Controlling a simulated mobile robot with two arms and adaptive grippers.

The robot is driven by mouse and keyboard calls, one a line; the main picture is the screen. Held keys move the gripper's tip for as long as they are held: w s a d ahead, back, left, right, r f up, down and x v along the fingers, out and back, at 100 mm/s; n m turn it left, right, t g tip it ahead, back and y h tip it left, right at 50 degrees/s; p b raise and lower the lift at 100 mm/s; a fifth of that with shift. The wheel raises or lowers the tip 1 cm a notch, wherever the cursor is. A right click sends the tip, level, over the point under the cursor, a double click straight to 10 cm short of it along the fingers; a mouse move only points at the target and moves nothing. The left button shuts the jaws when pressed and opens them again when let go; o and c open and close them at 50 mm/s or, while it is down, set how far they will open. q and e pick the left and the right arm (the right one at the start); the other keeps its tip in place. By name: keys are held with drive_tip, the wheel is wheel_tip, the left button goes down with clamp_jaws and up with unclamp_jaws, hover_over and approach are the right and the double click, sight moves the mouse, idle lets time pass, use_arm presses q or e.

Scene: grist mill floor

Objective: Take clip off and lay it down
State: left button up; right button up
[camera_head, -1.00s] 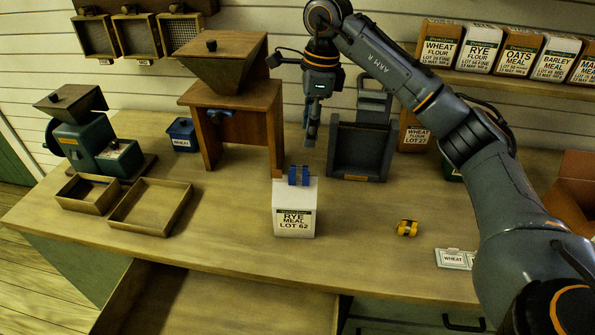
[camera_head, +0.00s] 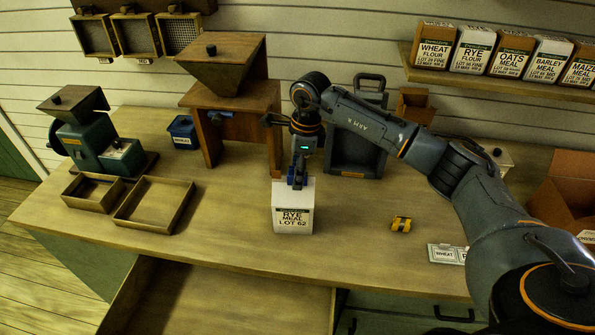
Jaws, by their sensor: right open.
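A white bag labelled rye meal, lot 62 (camera_head: 293,213) stands upright on the bench. A blue clip (camera_head: 291,183) sits on its top edge, partly hidden by my gripper. My right gripper (camera_head: 298,179) points down directly over the bag, with its fingertips at the clip. Its jaws are open, and I cannot tell from this view whether they touch the clip. My left gripper is not in view.
A wooden hopper mill (camera_head: 241,100) stands behind left, with shallow trays (camera_head: 154,204) further left. An open drawer (camera_head: 220,300) is below the front edge. Bench around the bag is clear.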

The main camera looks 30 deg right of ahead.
drive_tip(key=c, duration=0.9)
drive_tip(key=shift+r+b, duration=0.4)
drive_tip(key=shift+b, duration=0.05)
wheel_tip(320, 180, up, 2)
drive_tip(key=shift+b, duration=0.9)
drive_tip(key=s+a+r+b, duration=0.5)
drive_tip(key=a+r, duration=0.5)
drive_tip(key=a, duration=0.2)
wheel_tip(320, 180, up, 7)
drive_tip(key=a+p, duration=0.1)
drive_tip(key=p, duration=0.4)
drive_tip(key=shift+s+r+p, duration=0.2)
drive_tip(key=shift+p, duration=0.1)
